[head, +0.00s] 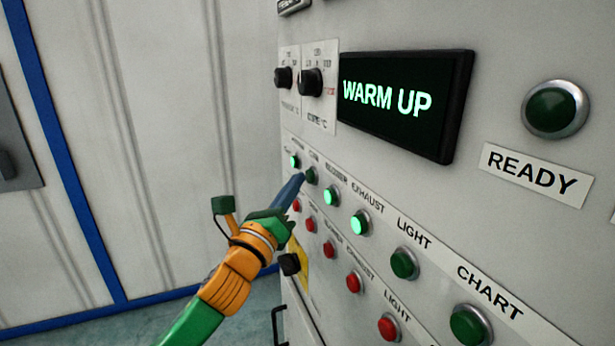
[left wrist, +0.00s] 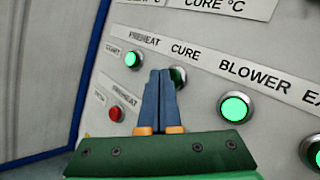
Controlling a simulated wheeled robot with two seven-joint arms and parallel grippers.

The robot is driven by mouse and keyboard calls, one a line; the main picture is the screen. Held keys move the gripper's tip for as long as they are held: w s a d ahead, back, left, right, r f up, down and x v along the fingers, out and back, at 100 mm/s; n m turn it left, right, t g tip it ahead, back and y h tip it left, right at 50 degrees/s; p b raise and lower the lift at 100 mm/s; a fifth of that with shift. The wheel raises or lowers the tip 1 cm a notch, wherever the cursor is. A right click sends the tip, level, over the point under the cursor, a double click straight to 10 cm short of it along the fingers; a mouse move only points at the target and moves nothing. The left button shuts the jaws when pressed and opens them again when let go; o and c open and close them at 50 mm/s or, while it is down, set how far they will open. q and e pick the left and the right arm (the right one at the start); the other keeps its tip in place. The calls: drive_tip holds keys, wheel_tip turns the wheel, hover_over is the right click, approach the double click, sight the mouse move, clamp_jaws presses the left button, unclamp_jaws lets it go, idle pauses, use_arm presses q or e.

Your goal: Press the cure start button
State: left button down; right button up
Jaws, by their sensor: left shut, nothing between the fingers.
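The cure start button (head: 312,176) is a dark green, unlit round button in the upper row of the grey control panel. In the left wrist view the cure button (left wrist: 179,77) sits under the CURE label, partly hidden behind my fingertips. My left gripper (head: 299,178) is shut and empty, with its blue fingers pointing at the panel by this button. In the left wrist view the fingertips (left wrist: 160,73) overlap the button's left side. I cannot tell whether they touch it. My right gripper is not in view.
The preheat button (left wrist: 132,60) and blower button (left wrist: 235,107) beside it glow green. Red buttons (head: 328,249) run below. The display (head: 405,104) reads WARM UP. A black knob (head: 289,264) is below my left gripper. Open room lies left, before the white wall (head: 170,120).

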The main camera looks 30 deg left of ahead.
use_arm(q)
drive_tip(key=shift+w+d, duration=0.25)
idle(0.4)
idle(0.3)
drive_tip(key=shift+s+a, duration=0.5)
drive_tip(key=shift+s, duration=0.15)
drive_tip(key=s+a+b, duration=0.1)
drive_tip(key=s+a, duration=0.2)
drive_tip(key=shift+s+a+b, duration=0.1)
drive_tip(key=shift+s+b, duration=0.2)
drive_tip(key=shift+s, duration=0.1)
idle(0.3)
